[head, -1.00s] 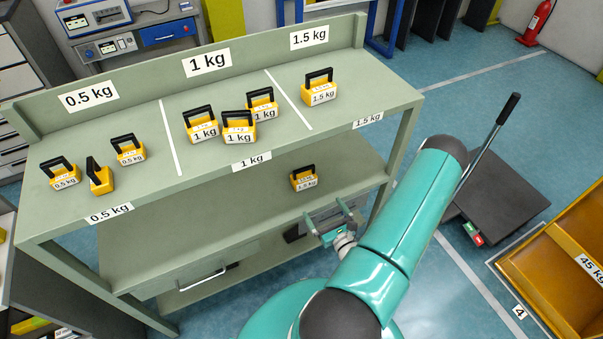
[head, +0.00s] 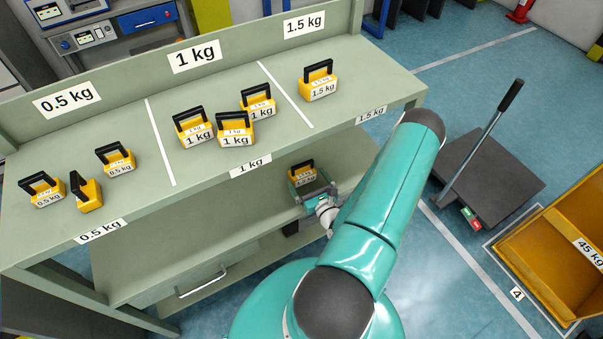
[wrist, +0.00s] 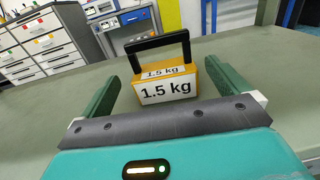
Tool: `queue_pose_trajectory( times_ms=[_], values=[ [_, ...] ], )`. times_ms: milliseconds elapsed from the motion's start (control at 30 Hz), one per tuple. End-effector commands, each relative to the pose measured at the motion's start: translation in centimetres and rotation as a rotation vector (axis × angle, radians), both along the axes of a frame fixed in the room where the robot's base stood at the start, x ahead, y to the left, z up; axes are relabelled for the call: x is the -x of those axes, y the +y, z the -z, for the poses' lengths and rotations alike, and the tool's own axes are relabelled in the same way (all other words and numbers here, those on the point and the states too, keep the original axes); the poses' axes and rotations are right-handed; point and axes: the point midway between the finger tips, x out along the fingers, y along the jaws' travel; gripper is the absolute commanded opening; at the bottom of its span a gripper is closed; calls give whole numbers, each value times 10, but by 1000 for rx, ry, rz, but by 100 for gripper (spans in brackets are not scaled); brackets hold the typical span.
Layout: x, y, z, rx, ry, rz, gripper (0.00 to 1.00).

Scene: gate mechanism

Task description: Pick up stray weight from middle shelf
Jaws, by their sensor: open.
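The stray weight (head: 303,174) is a yellow block with a black handle, standing upright on the middle shelf (head: 240,215) under the shelf's top board. In the wrist view the weight (wrist: 167,88) reads 1.5 kg and faces me. My gripper (head: 312,190) is at the weight's front in the head view. In the wrist view my gripper's two green fingers (wrist: 168,95) are open, one on each side of the weight, with gaps to both sides. The weight's lower front edge is close to the dark palm bar. In the head view my gripper partly covers the weight's lower part.
The top board (head: 215,170) overhangs the middle shelf and carries several labelled weights, including a 1.5 kg weight (head: 318,80) at right. A drawer handle (head: 202,281) is below. A platform with an upright lever (head: 485,150) and a yellow bin (head: 560,250) stand at right.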

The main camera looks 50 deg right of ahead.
Motion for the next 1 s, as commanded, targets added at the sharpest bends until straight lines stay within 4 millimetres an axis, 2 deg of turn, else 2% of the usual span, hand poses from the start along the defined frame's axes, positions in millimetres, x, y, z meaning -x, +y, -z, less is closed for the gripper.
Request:
queue_pose_trajectory(
  times_ms=[267, 567, 800, 867, 1000],
  values=[
    [-22, -8, -1, 1, -1, 0, 100],
    [-63, -25, -2, 3, -2, 1, 100],
    [-66, -26, -2, 1, -1, 1, 100],
    [-66, -26, -2, 1, -1, 1, 90],
    [-65, -26, -2, 1, -1, 1, 63]
  ],
)
